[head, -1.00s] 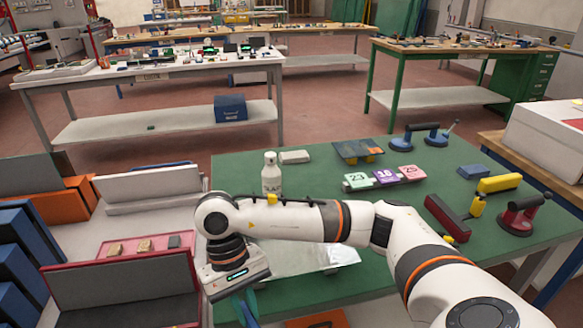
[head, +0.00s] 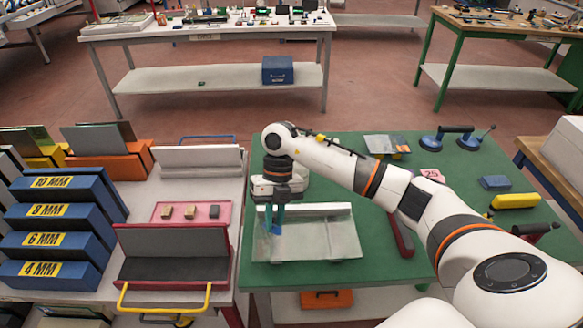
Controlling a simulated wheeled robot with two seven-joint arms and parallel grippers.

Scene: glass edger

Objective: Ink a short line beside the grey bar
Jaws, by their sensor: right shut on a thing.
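My right gripper (head: 274,220) hangs from the wrist with its teal fingers pointing down. It is shut on a small, slim blue thing (head: 277,229), which looks like a marker; the fingers hide most of it. It is over the left part of a pale, glassy sheet (head: 310,241) on the green table. A light grey bar (head: 323,208) runs along the far side of this sheet, and the gripper is at its left end. I cannot tell whether the tip touches the sheet. My left gripper is not in view.
A pink tray (head: 189,222) with small blocks, a grey-lined red rack (head: 170,277) and blue labelled racks (head: 55,240) stand at the left. A dark red bar (head: 400,235), a yellow block (head: 515,201) and a blue suction lifter (head: 455,135) are on the right.

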